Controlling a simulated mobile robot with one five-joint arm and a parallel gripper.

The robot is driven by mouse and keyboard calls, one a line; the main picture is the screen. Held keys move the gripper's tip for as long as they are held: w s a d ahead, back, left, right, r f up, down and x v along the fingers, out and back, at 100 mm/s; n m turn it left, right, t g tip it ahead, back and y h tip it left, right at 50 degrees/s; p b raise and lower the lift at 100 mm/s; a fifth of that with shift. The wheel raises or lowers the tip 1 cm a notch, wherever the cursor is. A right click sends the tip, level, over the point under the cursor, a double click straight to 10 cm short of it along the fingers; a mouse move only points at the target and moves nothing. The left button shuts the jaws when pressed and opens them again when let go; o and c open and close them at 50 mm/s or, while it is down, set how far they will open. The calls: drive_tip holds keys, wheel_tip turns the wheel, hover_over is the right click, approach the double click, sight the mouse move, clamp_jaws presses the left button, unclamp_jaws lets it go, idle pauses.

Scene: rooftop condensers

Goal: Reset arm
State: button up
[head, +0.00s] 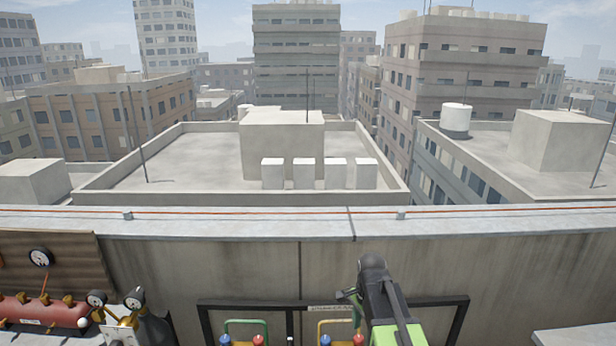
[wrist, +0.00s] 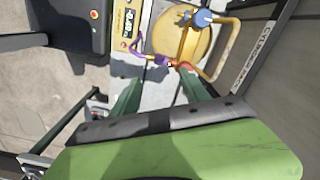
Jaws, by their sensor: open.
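My arm reaches up from the bottom right of the head view, with a green link and a dark end, my gripper (head: 372,272). It stands in front of the parapet wall. In the wrist view, two green fingers of my gripper (wrist: 160,92) stick out past the dark edge of the green housing, set apart. Nothing shows held between them. A yellow round-topped object (wrist: 182,42) with a blue valve part lies beyond the fingers. A purple hose end shows near the fingertips. I cannot tell whether anything touches them.
A black frame (head: 235,306) stands before the parapet wall (head: 210,265). Green-handled (head: 246,323) and yellow-handled (head: 341,322) items with blue and red knobs sit low in it. Gauges (head: 40,257) and a red cylinder (head: 40,311) are at left. A black case (wrist: 75,25) lies upper left.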

drive_tip(key=s+f+n, duration=0.2)
drive_tip(key=s+n, duration=0.6)
drive_tip(key=n, duration=0.4)
drive_tip(key=shift+s+f+n+b, duration=0.15)
drive_tip(key=shift+f+n+b, duration=0.15)
drive_tip(key=shift+b, duration=0.15)
drive_tip(key=shift+a, duration=0.1)
